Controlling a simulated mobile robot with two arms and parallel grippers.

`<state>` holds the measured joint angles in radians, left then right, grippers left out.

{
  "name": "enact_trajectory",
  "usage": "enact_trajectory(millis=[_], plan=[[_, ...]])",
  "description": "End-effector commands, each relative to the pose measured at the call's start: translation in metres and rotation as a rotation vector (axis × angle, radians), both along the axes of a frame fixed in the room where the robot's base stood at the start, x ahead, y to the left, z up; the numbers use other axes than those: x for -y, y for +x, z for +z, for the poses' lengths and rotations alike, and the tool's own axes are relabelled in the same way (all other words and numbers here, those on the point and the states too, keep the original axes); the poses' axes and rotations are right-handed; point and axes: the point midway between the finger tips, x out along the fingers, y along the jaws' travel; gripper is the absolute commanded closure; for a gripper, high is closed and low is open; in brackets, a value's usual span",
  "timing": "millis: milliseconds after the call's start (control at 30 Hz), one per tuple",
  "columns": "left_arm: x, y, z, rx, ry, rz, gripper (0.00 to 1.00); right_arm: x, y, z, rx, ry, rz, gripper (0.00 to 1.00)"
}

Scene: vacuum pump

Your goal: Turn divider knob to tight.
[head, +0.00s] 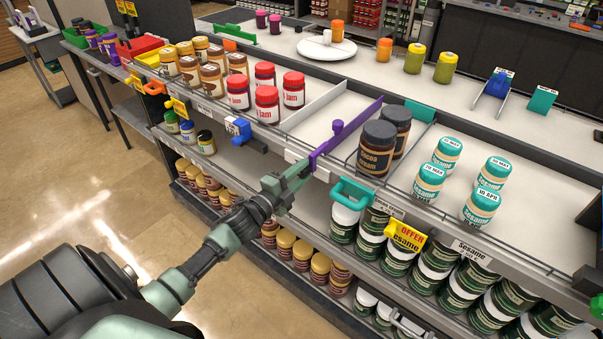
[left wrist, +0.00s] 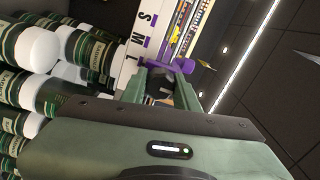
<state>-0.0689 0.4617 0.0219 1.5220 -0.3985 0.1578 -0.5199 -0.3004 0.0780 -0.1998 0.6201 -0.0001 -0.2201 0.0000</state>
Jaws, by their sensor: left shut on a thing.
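A purple divider (head: 361,123) runs front to back on the upper shelf, between an empty white lane and the dark cocoa cream jars. My left gripper (head: 303,171) is at the divider's front end, at the shelf edge. In the left wrist view, the green fingers of my left gripper (left wrist: 168,78) are shut on the purple knob (left wrist: 184,66), which they partly hide. The knob's exact angle cannot be told. A white panel beside it shows the letters S, M and L (left wrist: 146,30). My right gripper is not in view.
Red jam jars (head: 267,104) stand left of the empty lane, and cocoa cream jars (head: 376,148) stand close on the divider's right. A teal handle (head: 350,193) and a yellow offer tag (head: 405,237) stick out from the shelf front. Jars fill the lower shelf.

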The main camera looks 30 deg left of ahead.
Motion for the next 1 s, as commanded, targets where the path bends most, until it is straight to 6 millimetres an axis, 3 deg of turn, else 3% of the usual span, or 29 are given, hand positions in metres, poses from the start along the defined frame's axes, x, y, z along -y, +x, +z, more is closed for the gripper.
enact_trajectory(millis=[300, 333, 400, 767, 1000], plan=[[0.0, 0.0, -0.001, -0.002, 0.002, 0.0, 1.0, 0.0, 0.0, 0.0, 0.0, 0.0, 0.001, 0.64], [0.0, 0.0, -0.001, -0.002, 0.002, 0.0, 0.67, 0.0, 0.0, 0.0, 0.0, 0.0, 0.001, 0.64], [0.0, 0.0, -0.001, -0.002, 0.001, 0.0, 0.48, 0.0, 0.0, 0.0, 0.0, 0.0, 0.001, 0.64], [0.0, -0.003, -0.001, -0.001, 0.001, 0.0, 0.48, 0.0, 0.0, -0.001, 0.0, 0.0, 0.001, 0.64], [-0.003, -0.039, -0.004, -0.004, 0.001, -0.002, 0.48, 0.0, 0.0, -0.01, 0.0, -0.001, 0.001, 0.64]])
